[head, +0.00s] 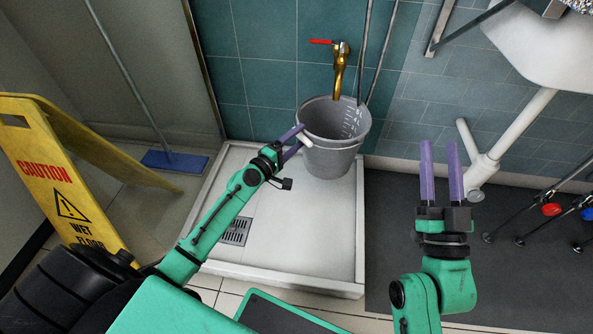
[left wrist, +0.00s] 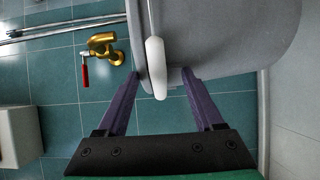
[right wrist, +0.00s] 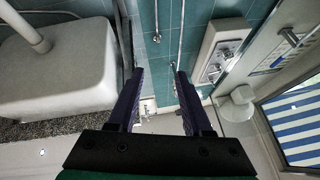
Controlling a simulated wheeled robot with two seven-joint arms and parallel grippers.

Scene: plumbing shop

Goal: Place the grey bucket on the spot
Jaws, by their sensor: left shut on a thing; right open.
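The grey bucket (head: 335,157) is upright below the brass tap, at the back of the white floor tray (head: 300,222). I cannot tell whether it touches the tray. My left gripper (head: 300,138) is shut on the bucket at its near left side, by the white handle grip. The left wrist view shows the bucket's wall (left wrist: 230,35) and the white handle grip (left wrist: 155,68) between my fingers. My right gripper (head: 441,147) is open and empty, to the right of the bucket. No marked spot is visible.
A brass tap (head: 339,75) with a red lever is on the tiled wall. A yellow wet-floor sign (head: 58,180) and a blue mop (head: 174,160) stand left. A white basin (head: 545,45) and its drain pipe (head: 505,140) are right. The tray's front is clear, with a drain grate (head: 235,231).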

